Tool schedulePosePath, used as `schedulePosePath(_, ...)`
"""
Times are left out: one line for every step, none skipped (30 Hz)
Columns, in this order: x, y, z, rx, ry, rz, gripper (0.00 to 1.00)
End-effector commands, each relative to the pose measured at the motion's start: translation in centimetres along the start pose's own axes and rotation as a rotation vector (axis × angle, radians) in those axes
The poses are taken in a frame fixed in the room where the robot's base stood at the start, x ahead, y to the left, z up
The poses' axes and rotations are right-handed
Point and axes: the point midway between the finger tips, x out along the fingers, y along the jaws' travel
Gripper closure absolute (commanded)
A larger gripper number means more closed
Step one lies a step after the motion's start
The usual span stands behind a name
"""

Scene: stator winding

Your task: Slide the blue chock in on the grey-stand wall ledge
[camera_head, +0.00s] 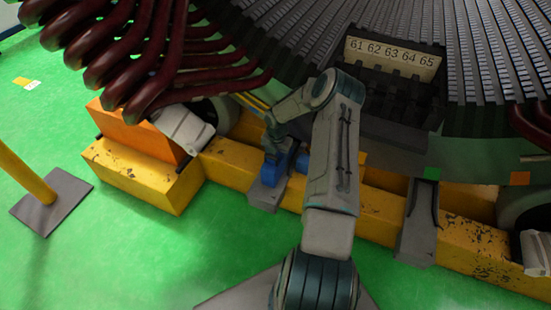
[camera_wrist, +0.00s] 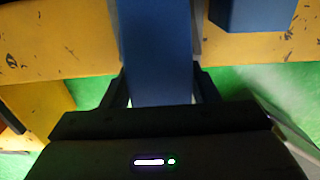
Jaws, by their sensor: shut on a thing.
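A blue chock (camera_wrist: 155,50) is held between the two fingers of my gripper (camera_wrist: 160,85) in the wrist view, and its long face runs away from the camera. In the head view the held blue chock (camera_head: 271,172) is at the grey stand (camera_head: 264,197) by the yellow beam, below my wrist. The gripper's fingertips are hard to make out there. A second blue block (camera_wrist: 250,12) stands to the right of the held one, with a gap between them; it also shows in the head view (camera_head: 301,163). The ledge itself is hidden, and I cannot tell whether the chock touches it.
A yellow beam (camera_head: 232,170) with worn paint runs along the stator's foot. Another grey stand (camera_head: 417,228) is to the right. The slotted stator with a number plate (camera_head: 393,58) and dark red coils (camera_head: 150,60) overhang the area. Green floor (camera_head: 130,250) is free in front.

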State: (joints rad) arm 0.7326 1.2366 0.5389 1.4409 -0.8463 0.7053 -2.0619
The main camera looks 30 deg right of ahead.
Motion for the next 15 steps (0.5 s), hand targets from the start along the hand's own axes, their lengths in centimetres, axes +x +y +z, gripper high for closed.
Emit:
schedulePosePath(0.0, 0.1, 0.3, 0.001, -0.002, 0.001, 0.73)
schedulePosePath(0.0, 0.1, 0.4, 0.001, -0.002, 0.002, 0.73)
schedulePosePath(0.0, 0.1, 0.5, 0.001, -0.002, 0.002, 0.73)
schedulePosePath(0.0, 0.1, 0.7, 0.001, -0.002, 0.002, 0.73)
schedulePosePath(0.0, 0.1, 0.8, 0.001, -0.002, 0.002, 0.73)
schedulePosePath(0.0, 0.1, 0.9, 0.001, -0.002, 0.002, 0.73)
schedulePosePath(0.0, 0.1, 1.0, 0.001, -0.002, 0.001, 0.73)
schedulePosePath(0.0, 0.1, 1.1, 0.001, -0.001, 0.001, 0.73)
schedulePosePath(0.0, 0.1, 1.3, 0.002, -0.001, 0.001, 0.73)
schedulePosePath(0.0, 0.1, 1.4, 0.002, -0.002, 0.001, 0.73)
schedulePosePath(0.0, 0.1, 1.5, 0.002, -0.002, 0.001, 0.73)
schedulePosePath(0.0, 0.1, 1.7, 0.001, -0.002, 0.002, 0.73)
schedulePosePath(0.0, 0.1, 1.8, 0.000, -0.002, 0.002, 0.73)
schedulePosePath(0.0, 0.1, 1.9, 0.000, -0.002, 0.002, 0.73)
schedulePosePath(0.0, 0.1, 2.0, 0.000, -0.002, 0.002, 0.73)
